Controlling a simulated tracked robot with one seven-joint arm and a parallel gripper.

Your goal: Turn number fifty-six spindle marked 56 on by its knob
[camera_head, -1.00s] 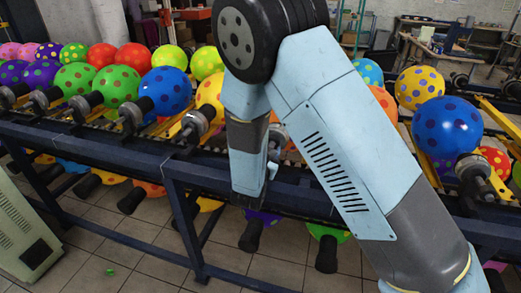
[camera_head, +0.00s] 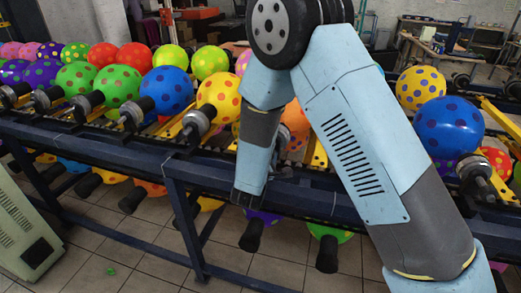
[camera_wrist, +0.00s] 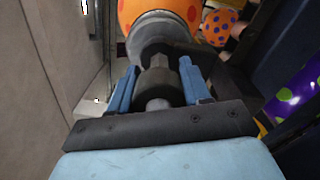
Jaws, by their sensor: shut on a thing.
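In the wrist view, my gripper (camera_wrist: 158,74) has its two blue fingers on either side of a dark round knob (camera_wrist: 158,92) and is shut on it. The knob sits on the near end of a grey spindle (camera_wrist: 160,30). An orange balloon with red spots (camera_wrist: 165,8) is mounted on the spindle's far end. In the head view, my arm covers most of this spindle, and the orange balloon (camera_head: 295,118) shows behind the arm. No number 56 is readable in either view.
A row of spotted balloons on spindles lines the dark blue rail (camera_head: 95,145). A yellow balloon (camera_head: 219,97) is to the left of my arm and a blue balloon (camera_head: 448,127) to the right. More balloons hang below. A grey-green cabinet (camera_head: 28,225) stands at the lower left.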

